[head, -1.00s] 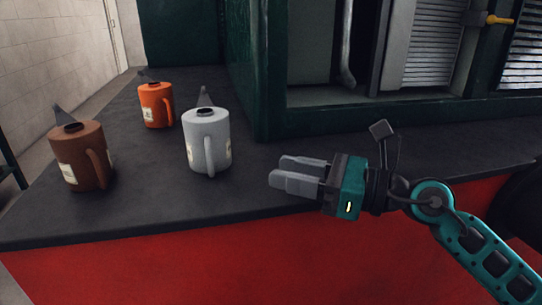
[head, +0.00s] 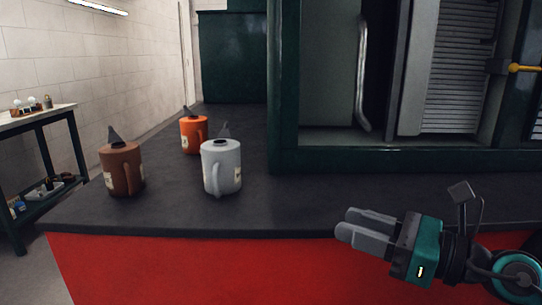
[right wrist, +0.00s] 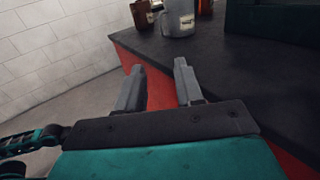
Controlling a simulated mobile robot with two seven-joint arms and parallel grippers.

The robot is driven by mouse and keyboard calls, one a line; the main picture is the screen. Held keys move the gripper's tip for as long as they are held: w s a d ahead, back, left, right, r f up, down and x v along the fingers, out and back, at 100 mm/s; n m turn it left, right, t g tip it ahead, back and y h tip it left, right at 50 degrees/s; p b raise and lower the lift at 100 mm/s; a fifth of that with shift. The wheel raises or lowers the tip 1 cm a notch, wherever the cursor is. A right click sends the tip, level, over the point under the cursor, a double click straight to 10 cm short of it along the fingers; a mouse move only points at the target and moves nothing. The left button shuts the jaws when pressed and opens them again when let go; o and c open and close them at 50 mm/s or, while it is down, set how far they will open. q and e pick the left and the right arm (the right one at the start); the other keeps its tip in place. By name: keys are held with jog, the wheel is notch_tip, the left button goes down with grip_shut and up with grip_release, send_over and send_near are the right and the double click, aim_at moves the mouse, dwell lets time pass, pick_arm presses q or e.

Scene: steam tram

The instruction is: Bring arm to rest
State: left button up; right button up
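My right gripper (head: 362,230) is at the lower right of the head view, in front of the black deck's front edge. In the right wrist view its two fingers (right wrist: 158,84) stand apart with nothing between them. The grey oil can (head: 221,167), brown oil can (head: 121,169) and orange oil can (head: 194,134) stand upright on the deck, left of the gripper and apart from it. The grey can also shows at the top of the right wrist view (right wrist: 178,18). My left gripper is not in view.
The black deck (head: 300,205) has a red front face (head: 200,265). A dark green cab frame (head: 283,90) rises behind it. A workbench (head: 38,121) with small items stands at the far left. Bare floor lies between bench and deck.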

jog(key=s+d+f+n+t+h, duration=0.2)
jog(key=f+n+h, duration=0.2)
jog(key=f+n, duration=0.55)
jog(key=s+d+f+n+t+h, duration=0.15)
jog(key=f+n+h, duration=0.35)
jog(key=n, duration=0.8)
jog(key=s+d+f+n+t+h, duration=0.1)
jog(key=f+n+t+h, duration=0.15)
jog(key=f+n, duration=0.75)
jog(key=s+a+f+m+g+p, duration=0.2)
jog(key=s+f+m+g, duration=0.35)
jog(key=s+f, duration=0.3)
pick_arm(q)
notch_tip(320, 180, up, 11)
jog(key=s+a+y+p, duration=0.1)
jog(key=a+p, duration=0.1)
jog(key=p, duration=1.1)
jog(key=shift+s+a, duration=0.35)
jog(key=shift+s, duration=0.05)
pick_arm(e)
notch_tip(320, 180, up, 11)
jog(key=s+d+h, duration=0.1)
jog(key=d, duration=0.1)
jog(key=shift+s+d+f, duration=0.15)
jog(key=shift+s+d, duration=0.05)
jog(key=shift+d, duration=0.15)
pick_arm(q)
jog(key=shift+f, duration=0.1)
pick_arm(e)
jog(key=shift+h, duration=0.25)
